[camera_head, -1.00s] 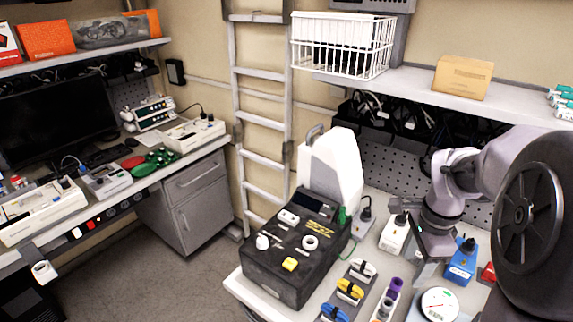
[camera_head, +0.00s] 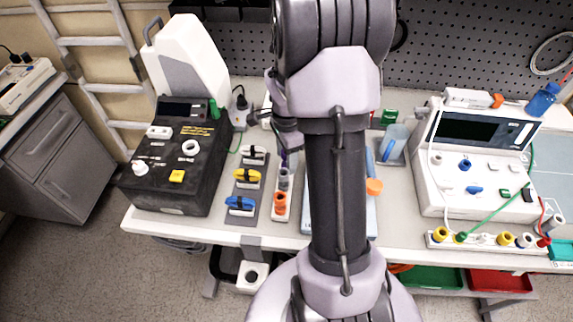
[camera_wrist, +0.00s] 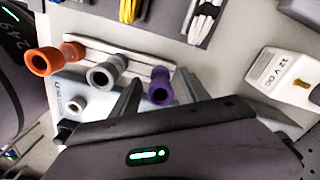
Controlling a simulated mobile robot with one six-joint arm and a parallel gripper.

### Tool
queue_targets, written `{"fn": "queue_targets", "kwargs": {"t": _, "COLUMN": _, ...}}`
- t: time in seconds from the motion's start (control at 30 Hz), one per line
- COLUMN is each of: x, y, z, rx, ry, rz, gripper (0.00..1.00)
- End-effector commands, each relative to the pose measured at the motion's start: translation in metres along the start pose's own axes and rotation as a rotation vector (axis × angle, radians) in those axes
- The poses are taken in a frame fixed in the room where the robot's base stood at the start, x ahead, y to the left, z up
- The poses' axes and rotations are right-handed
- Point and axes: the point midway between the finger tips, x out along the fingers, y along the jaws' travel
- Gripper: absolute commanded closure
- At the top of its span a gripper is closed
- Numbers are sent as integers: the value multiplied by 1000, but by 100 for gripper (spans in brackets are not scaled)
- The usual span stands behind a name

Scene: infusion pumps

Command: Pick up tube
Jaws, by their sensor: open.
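A white rack (camera_head: 278,218) on the bench holds an orange tube (camera_head: 280,203), a grey tube (camera_head: 283,178) and a purple tube (camera_head: 290,158), which my arm partly hides in the head view. In the wrist view the orange tube (camera_wrist: 42,60), grey tube (camera_wrist: 103,73) and purple tube (camera_wrist: 160,86) stand in a row along the rack (camera_wrist: 110,50). My gripper (camera_wrist: 158,80) is open, with one finger on each side of the purple tube. I cannot tell whether the fingers touch it. The fingertips are mostly hidden in the head view.
Left of the rack is a holder with white, yellow and blue clips (camera_head: 243,178), then a black pump box (camera_head: 180,150). A white 12 V DC adapter (camera_wrist: 283,78) lies right of my gripper in the wrist view. A white instrument (camera_head: 475,160) stands to the right.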

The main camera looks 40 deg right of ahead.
Motion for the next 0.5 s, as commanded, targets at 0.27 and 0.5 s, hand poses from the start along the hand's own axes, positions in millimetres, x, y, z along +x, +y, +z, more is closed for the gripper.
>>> {"fn": "queue_targets", "kwargs": {"t": 0.27, "x": 12, "y": 0, "z": 0, "rx": 0, "ry": 0, "rz": 0, "gripper": 51}}
{"fn": "queue_targets", "kwargs": {"t": 0.5, "x": 11, "y": 0, "z": 0, "rx": 0, "ry": 0, "rz": 0, "gripper": 98}}
